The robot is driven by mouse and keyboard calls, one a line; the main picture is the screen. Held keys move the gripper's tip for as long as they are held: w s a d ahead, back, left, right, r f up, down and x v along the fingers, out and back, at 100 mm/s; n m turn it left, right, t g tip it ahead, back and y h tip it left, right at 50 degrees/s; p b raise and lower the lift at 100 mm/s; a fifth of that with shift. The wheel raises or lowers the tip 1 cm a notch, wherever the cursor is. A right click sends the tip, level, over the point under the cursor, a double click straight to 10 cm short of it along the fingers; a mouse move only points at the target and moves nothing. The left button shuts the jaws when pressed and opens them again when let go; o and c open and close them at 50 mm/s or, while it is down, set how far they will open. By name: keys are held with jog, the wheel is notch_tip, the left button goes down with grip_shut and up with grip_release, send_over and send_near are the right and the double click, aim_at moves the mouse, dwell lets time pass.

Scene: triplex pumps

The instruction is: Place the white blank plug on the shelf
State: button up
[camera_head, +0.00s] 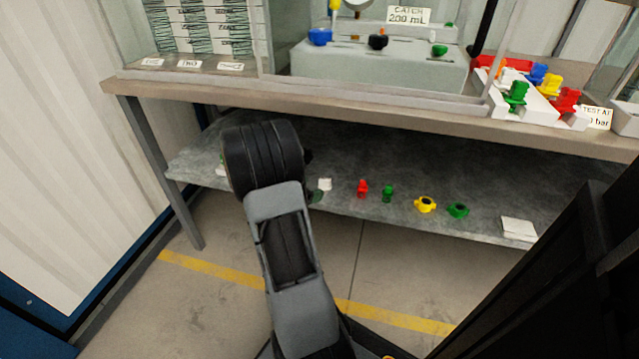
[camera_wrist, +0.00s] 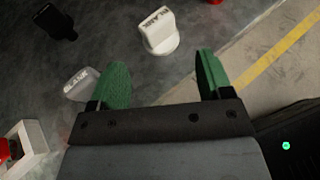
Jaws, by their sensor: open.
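The white blank plug (camera_wrist: 158,33), with BLANK lettered on its grip, stands on the grey shelf (camera_wrist: 115,28) near its edge in the wrist view. It also shows as a small white piece (camera_head: 325,184) on the lower shelf (camera_head: 480,183) in the head view. My gripper (camera_wrist: 161,64) is open and empty, its two green fingers apart. The plug is just beyond the fingertips, between their lines and not touched. A pale piece lettered BLANK (camera_wrist: 80,84) lies partly behind the left finger. In the head view my arm hides most of the gripper.
Right of the plug on the shelf are a red piece (camera_head: 362,188), a green piece (camera_head: 387,194), a yellow ring piece (camera_head: 425,204), a green ring piece (camera_head: 458,210) and a white card (camera_head: 518,229). The bench top (camera_head: 300,97) overhangs the shelf. A black object (camera_wrist: 55,22) lies left.

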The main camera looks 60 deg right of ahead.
jog(key=a+r+m+t+y, duration=0.2)
jog(key=a+r+m+y, duration=0.1)
jog(key=a, duration=0.9)
jog(key=s+a+r+m+t+y+p, duration=0.1)
jog(key=a+m+y, duration=0.4)
jog(key=a, duration=0.8)
jog(key=s+a+r+m+t+y, duration=0.1)
jog(key=a+r+m+t+y, duration=0.2)
jog(key=a, duration=0.9)
notch_tip(320, 180, up, 3)
jog(key=m+y, duration=0.2)
jog(key=m, duration=0.1)
jog(key=shift+a+m+t, duration=0.25)
jog(key=shift+m+t, duration=0.05)
jog(key=shift+m, duration=0.1)
jog(key=shift+r, duration=0.15)
